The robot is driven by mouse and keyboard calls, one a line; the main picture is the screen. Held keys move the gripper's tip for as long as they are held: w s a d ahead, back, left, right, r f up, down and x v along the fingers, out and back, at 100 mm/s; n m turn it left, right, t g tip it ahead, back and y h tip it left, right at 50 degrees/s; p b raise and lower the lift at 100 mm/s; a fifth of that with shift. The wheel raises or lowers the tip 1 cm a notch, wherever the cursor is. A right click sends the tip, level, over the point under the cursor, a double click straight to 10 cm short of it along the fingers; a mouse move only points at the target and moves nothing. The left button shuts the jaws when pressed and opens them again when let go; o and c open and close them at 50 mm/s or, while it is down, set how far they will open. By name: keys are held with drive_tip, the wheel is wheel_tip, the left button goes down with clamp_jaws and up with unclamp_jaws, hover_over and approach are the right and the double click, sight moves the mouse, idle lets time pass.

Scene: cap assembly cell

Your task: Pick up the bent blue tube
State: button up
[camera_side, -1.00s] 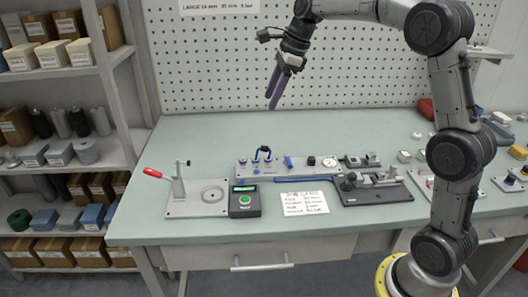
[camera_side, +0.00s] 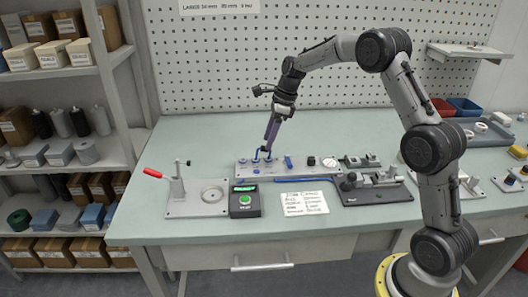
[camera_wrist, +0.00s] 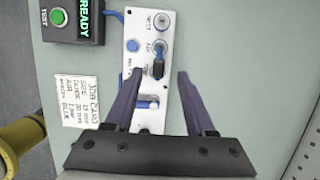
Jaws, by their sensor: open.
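Nothing is held. Whether a finger touches the tube cannot be told.
A black test box (camera_side: 244,201) with a green lit display stands in front of the plate. A lever press with a red handle (camera_side: 152,173) is at left. A job card (camera_side: 304,203) lies in front. A dark clamp fixture (camera_side: 375,188) is at right.

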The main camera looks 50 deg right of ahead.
sight(263, 151)
drive_tip(key=x, duration=0.5)
drive_tip(key=shift+w+a, duration=0.1)
drive_tip(key=shift+a, duration=0.15)
clamp_jaws()
